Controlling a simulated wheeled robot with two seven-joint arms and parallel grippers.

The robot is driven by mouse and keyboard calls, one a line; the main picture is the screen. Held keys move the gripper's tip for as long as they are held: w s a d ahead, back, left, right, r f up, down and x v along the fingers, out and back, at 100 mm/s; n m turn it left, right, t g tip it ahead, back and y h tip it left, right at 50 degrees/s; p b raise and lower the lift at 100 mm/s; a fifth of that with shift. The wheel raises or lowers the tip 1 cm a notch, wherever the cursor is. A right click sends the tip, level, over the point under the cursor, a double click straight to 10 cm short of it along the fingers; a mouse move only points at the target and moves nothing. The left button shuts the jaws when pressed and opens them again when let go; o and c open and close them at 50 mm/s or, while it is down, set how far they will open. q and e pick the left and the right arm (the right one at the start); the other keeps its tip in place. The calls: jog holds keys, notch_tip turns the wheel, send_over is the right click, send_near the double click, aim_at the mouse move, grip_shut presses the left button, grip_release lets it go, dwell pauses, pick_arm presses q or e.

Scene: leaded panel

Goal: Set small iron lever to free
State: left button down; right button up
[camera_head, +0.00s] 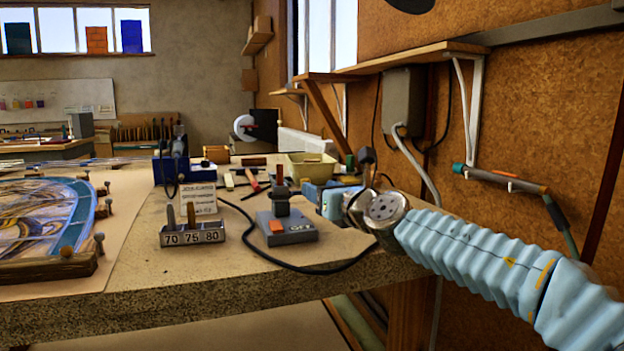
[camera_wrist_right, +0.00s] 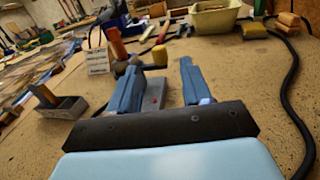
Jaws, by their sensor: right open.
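A small grey unit (camera_head: 303,236) stands near the bench's front edge, with an orange-red piece (camera_head: 277,226) on its base and a dark upright part (camera_head: 281,203) above. I take this unit as the small iron's, but which part is the lever, and its setting, I cannot tell. My right gripper (camera_head: 322,195) is at the unit's right in the head view. In the right wrist view its two blue fingers (camera_wrist_right: 160,88) are apart, with part of a grey body and a red spot (camera_wrist_right: 153,99) showing between them. Contact is unclear. My left gripper is not in view.
A grey holder marked 70, 75, 80 (camera_head: 192,238) stands to the left, with a white card (camera_head: 199,198) behind it. A black cable (camera_head: 330,270) loops near the front edge. A pale yellow tub (camera_head: 306,168) is farther back. A leaded panel (camera_head: 50,225) lies at left.

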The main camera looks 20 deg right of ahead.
jog(key=p+x, duration=0.1)
jog(key=x, duration=0.4)
grip_shut()
